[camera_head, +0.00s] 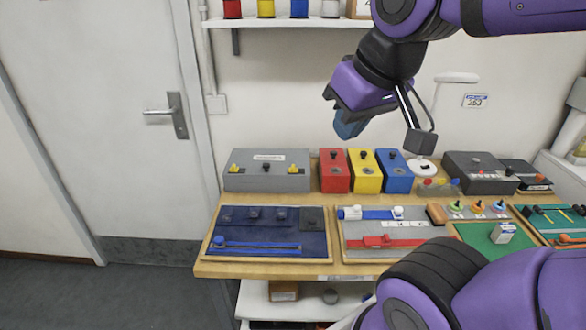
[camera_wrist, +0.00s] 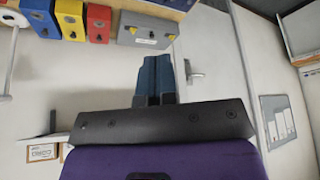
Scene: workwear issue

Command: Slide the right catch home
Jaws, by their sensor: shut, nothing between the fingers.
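A grey box (camera_head: 268,181) with a white label stands at the back left of the workbench. It carries a left yellow catch (camera_head: 236,168) and a right yellow catch (camera_head: 293,169), with a dark knob between them. The box (camera_wrist: 146,17) and the right catch (camera_wrist: 133,30) also show, turned over, at the top of the wrist view. Whether the catch is home is too small to tell. My gripper (camera_head: 348,130) is in the air above and right of the box, apart from it. Its blue fingers (camera_wrist: 157,78) are closed together and empty.
Red (camera_head: 335,178), yellow (camera_head: 364,179) and blue (camera_head: 395,180) boxes stand right of the grey box. A dark blue board (camera_head: 270,222) and a grey board with sliders (camera_head: 385,225) lie in front. A shelf (camera_head: 290,22) runs above; a door (camera_head: 110,120) is at left.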

